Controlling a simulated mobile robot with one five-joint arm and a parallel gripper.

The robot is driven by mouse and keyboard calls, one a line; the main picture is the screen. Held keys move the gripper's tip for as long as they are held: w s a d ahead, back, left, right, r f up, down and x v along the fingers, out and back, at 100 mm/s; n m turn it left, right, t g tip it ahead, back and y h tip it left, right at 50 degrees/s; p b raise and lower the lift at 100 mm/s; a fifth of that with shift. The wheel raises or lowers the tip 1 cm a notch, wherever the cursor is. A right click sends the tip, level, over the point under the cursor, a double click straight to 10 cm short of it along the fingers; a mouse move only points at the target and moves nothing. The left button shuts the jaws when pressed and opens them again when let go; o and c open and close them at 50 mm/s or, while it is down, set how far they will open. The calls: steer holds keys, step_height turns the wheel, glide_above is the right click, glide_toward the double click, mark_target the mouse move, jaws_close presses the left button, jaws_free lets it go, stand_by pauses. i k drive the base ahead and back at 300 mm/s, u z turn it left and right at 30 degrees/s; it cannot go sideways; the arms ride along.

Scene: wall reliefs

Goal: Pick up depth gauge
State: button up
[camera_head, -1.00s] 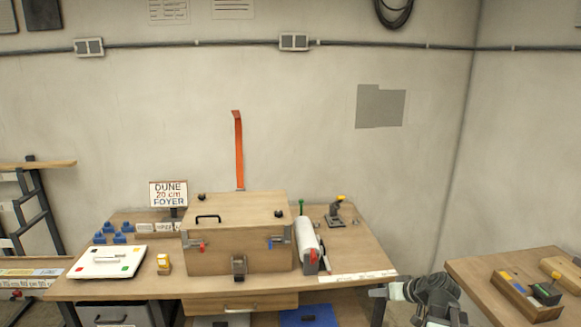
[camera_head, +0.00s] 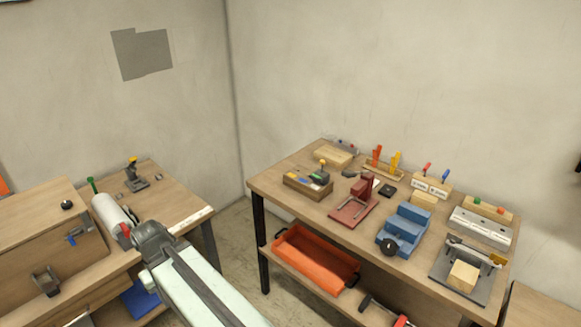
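No object can be named as the depth gauge with certainty. Another is a grey stand with a yellow knob (camera_head: 135,176) on the left bench. Both are small and apart from my arm. My arm shows as a pale link rising from the bottom edge to a dark joint in front of the left bench. My gripper's fingers cannot be made out.
The right bench (camera_head: 285,190) holds a red press (camera_head: 352,205), a blue stepped block (camera_head: 403,230) and several small tools. An orange bin (camera_head: 315,258) sits on its lower shelf. A wooden chest (camera_head: 35,235) and white roll (camera_head: 112,213) are at left. Floor shows between the benches.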

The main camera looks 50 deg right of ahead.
mark_target(324, 179)
steer(key=z, duration=1)
steer(key=i, duration=0.55)
steer(key=u, duration=3.05)
